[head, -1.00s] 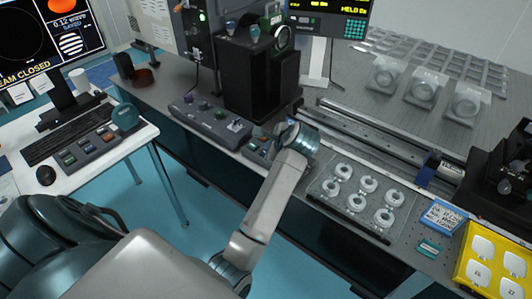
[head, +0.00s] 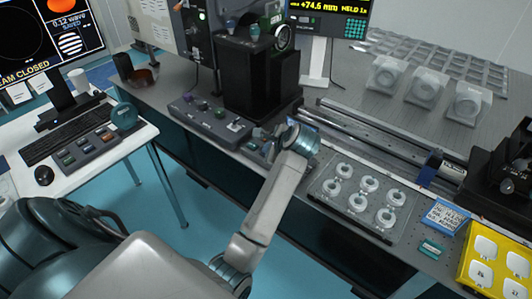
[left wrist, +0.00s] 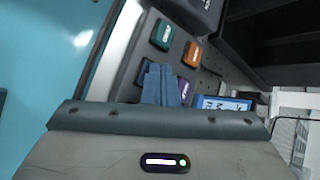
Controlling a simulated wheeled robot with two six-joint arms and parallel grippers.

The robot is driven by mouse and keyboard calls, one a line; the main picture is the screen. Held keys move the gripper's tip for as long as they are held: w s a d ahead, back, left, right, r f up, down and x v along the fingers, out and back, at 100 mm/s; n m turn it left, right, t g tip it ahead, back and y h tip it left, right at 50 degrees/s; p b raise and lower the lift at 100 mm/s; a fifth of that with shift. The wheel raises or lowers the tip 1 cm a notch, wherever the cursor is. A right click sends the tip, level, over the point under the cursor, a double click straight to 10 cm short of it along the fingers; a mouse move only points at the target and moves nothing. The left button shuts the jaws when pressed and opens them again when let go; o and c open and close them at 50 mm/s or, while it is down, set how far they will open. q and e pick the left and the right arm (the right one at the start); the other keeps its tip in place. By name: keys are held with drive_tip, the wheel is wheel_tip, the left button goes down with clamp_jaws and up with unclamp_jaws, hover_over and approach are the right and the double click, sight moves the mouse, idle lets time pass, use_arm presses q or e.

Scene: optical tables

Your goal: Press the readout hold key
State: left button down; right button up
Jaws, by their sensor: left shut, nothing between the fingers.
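The readout display (head: 330,12) at the top of the head view shows yellow text reading about "+74.6 mm" and "HELD". A small grey key box (head: 253,149) sits at the bench's front edge, partly hidden by my left wrist. The left wrist view shows a grey key panel with a green key (left wrist: 162,33), an orange key (left wrist: 192,52), a purple key (left wrist: 185,87) and a dark blue key (left wrist: 142,73). Their labels are too small to read. My left gripper (left wrist: 164,72) is shut and empty, its blue fingertips over the lower keys; contact cannot be told. My right gripper is not in view.
A longer control box (head: 210,118) and a black instrument (head: 250,80) stand to the left and behind. A rail (head: 375,130) and a clear tray of rings (head: 355,200) lie to the right. A blue-and-white label block (left wrist: 222,103) is beside the keys.

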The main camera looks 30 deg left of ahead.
use_arm(q)
drive_tip(key=shift+r, duration=0.1)
drive_tip(key=shift+r+p, duration=0.3)
drive_tip(key=shift+r, duration=0.45)
drive_tip(key=shift+r+p, duration=1.15)
drive_tip(key=shift+r, duration=1.35)
